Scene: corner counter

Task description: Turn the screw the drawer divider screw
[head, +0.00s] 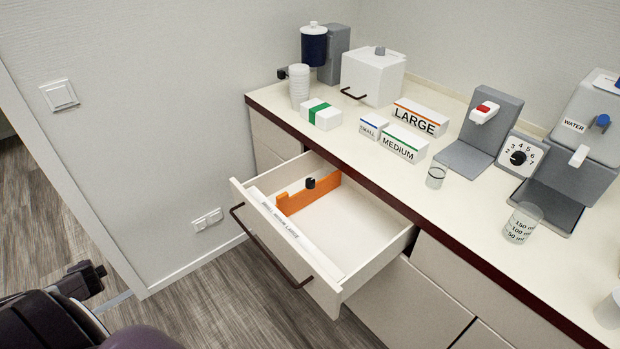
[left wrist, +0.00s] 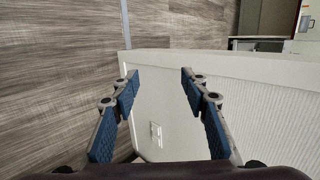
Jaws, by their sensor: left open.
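The drawer divider (head: 322,192) is an orange piece standing in the open drawer (head: 352,232). The screw shows as a black knob (head: 310,183) on top of the divider, towards the back left of the drawer. My left gripper (left wrist: 159,76) is open and empty in the left wrist view, its two blue-padded fingers apart over wall and floor. My left arm shows at the lower left of the head view, well away from the drawer. The drawer and screw are not clearly seen in the left wrist view. My right gripper is in neither view.
The drawer sticks out from the counter (head: 445,205), with a dark handle (head: 270,250) on its labelled front. Boxes marked LARGE (head: 420,117), MEDIUM (head: 403,143) and SMALL (head: 372,127) stand on the counter. Floor (head: 190,290) is clear between my left arm and the drawer.

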